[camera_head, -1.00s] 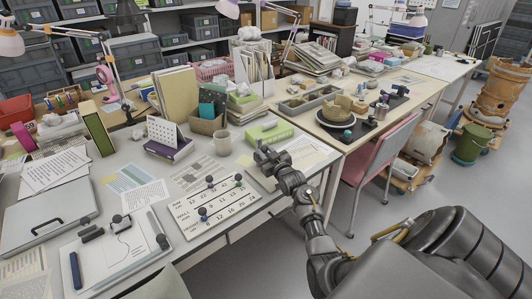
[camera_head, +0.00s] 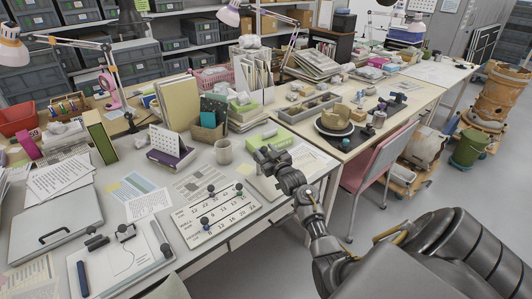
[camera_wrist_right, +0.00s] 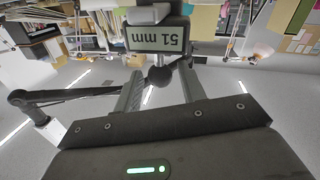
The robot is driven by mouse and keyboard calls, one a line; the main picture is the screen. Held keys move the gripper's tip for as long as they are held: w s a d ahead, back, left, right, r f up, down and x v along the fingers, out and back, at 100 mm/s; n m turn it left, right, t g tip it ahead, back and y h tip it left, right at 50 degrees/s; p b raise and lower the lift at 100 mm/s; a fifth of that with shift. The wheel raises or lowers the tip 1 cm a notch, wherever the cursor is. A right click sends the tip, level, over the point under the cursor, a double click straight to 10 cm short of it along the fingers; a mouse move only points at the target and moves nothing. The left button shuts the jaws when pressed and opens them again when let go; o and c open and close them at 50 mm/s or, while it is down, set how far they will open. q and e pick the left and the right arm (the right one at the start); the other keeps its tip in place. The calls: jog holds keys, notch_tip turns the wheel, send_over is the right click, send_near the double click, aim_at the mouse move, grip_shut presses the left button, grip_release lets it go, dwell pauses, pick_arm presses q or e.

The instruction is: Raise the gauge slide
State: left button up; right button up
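My right gripper (camera_head: 268,156) is over the far right part of the near desk, by the green box. In the right wrist view its fingers (camera_wrist_right: 160,82) are apart, with a dark round knob (camera_wrist_right: 160,76) in the gap between them. I see room beside the knob and no clear grip on it. Just beyond the knob is a grey gauge readout (camera_wrist_right: 157,39), upside down, reading 51 mm. I take the knob to belong to the gauge slide; in the head view I cannot make it out behind the gripper. My left gripper is out of view.
A white number board (camera_head: 218,213) with dark knobs lies left of my right gripper. A pink chair (camera_head: 378,160) stands right of the desk.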

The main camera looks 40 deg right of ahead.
jog(key=shift+o, duration=0.6)
jog(key=shift+f, duration=0.1)
jog(key=shift+s, duration=0.3)
jog(key=b+v, duration=0.1)
jog(key=v, duration=0.9)
jog(key=shift+s, duration=0.1)
